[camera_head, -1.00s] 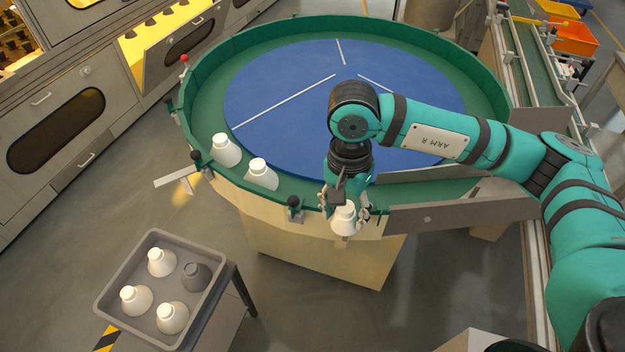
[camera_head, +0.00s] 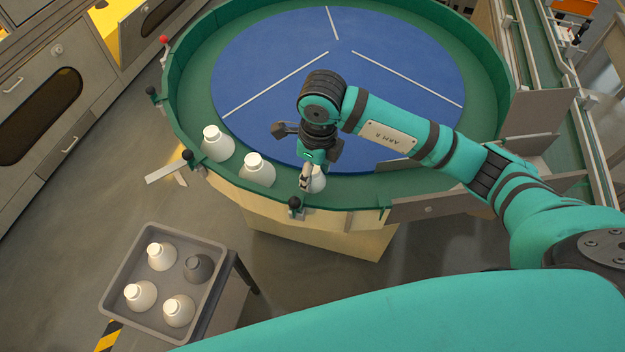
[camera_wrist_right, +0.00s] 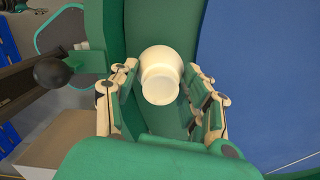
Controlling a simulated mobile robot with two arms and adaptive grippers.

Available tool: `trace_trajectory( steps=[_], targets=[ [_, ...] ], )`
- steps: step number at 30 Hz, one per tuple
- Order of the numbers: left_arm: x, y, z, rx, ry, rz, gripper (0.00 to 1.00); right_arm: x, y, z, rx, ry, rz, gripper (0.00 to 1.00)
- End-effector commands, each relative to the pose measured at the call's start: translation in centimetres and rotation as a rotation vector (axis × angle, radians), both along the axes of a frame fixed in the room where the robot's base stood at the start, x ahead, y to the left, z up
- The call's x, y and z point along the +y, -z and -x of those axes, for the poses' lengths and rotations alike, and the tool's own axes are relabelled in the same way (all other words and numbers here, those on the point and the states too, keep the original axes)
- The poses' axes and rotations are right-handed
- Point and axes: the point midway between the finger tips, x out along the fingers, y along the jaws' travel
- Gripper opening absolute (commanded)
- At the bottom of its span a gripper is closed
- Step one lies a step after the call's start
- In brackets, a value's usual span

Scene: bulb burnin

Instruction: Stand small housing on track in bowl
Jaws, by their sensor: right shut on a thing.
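The bowl is a large round green bowl (camera_head: 172,100) with a blue disc (camera_head: 300,110) inside and a green track (camera_head: 362,187) running round the disc. My right gripper (camera_head: 309,180) reaches down at the near side of the bowl, shut on a small white housing (camera_head: 319,182). The gripper partly hides it. In the right wrist view the housing (camera_wrist_right: 160,74) sits between the fingers, over the green track beside the blue disc. I cannot tell whether its base touches the track. Two white housings (camera_head: 216,145) (camera_head: 257,170) stand on the track to the left. My left gripper is out of view.
A grey tray (camera_head: 116,280) at the lower left holds three white housings and a grey one (camera_head: 198,268). Black-knobbed clamps (camera_head: 295,204) line the bowl's outer wall. A grey guide plate (camera_head: 430,205) and a conveyor (camera_head: 540,80) lie to the right.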

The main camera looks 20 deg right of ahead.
Motion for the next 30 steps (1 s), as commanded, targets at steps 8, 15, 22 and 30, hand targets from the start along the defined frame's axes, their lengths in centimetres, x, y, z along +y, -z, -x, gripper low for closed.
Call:
trace_trajectory(
  steps=[8, 15, 22, 30],
  targets=[
    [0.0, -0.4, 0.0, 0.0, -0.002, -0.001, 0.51, 0.0, 2.6, 0.1, 0.004, -0.001, 0.0, 0.27],
    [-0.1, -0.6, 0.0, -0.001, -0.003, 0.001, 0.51, 0.1, 4.6, 0.0, -0.002, -0.003, -0.002, 0.27],
    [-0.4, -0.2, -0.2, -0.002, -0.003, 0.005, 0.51, 0.0, 4.9, 0.0, -0.002, -0.004, -0.001, 0.27],
    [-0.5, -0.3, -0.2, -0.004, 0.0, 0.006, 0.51, 0.0, 4.8, 0.0, -0.001, -0.004, -0.001, 0.57]
  ],
)
